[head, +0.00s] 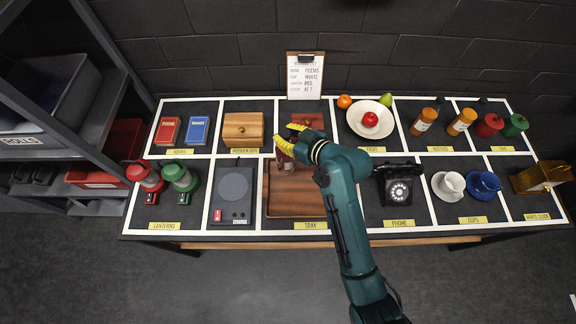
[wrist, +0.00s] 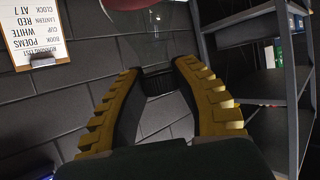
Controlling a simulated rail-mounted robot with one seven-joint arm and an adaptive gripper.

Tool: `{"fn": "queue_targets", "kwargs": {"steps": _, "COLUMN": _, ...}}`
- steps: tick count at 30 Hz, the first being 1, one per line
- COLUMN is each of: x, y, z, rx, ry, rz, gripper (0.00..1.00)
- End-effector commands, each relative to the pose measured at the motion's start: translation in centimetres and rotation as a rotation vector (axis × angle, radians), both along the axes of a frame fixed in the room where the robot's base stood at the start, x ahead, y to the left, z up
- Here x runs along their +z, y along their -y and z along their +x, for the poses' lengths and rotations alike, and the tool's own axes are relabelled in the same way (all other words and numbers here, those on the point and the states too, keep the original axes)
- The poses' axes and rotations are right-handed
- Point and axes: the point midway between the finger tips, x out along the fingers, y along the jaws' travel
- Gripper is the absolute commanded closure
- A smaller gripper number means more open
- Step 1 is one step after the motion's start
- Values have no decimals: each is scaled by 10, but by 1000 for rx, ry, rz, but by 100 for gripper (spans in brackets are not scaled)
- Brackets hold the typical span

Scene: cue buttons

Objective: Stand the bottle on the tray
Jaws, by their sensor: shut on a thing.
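My gripper (head: 284,152), with yellow fingers, is above the back left part of the brown wooden tray (head: 290,206). In the wrist view the yellow fingers (wrist: 157,72) stand apart around a small dark ridged piece (wrist: 156,82). A reddish shape (wrist: 150,6) is cut off at the top edge. Two orange bottles (head: 424,121) (head: 461,122) with white labels stand in the back row at the right.
A grey device (head: 231,197) sits left of the tray and a black phone (head: 398,187) right of it. A wooden box (head: 243,129) and a fruit plate (head: 369,131) are behind. Red and green lanterns (head: 147,177) (head: 180,178) stand at left. The tray's front part is clear.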

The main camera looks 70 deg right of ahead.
Motion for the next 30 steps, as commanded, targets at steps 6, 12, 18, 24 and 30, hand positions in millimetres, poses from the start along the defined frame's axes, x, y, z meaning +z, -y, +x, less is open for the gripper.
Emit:
{"fn": "queue_targets", "kwargs": {"steps": 6, "x": -16, "y": 9, "z": -5, "rx": -16, "ry": 1, "rz": -2, "gripper": 100}}
{"fn": "queue_targets", "kwargs": {"steps": 12, "x": -54, "y": 9, "z": -5, "rx": -17, "ry": 4, "rz": -2, "gripper": 100}}
{"fn": "queue_targets", "kwargs": {"steps": 18, "x": -78, "y": 9, "z": -5, "rx": -16, "ry": 2, "rz": -2, "gripper": 100}}
{"fn": "queue_targets", "kwargs": {"steps": 24, "x": -101, "y": 9, "z": -5, "rx": -16, "ry": 4, "rz": -6, "gripper": 100}}
{"fn": "queue_targets", "kwargs": {"steps": 30, "x": -101, "y": 9, "z": -5, "rx": -16, "ry": 4, "rz": -6, "gripper": 100}}
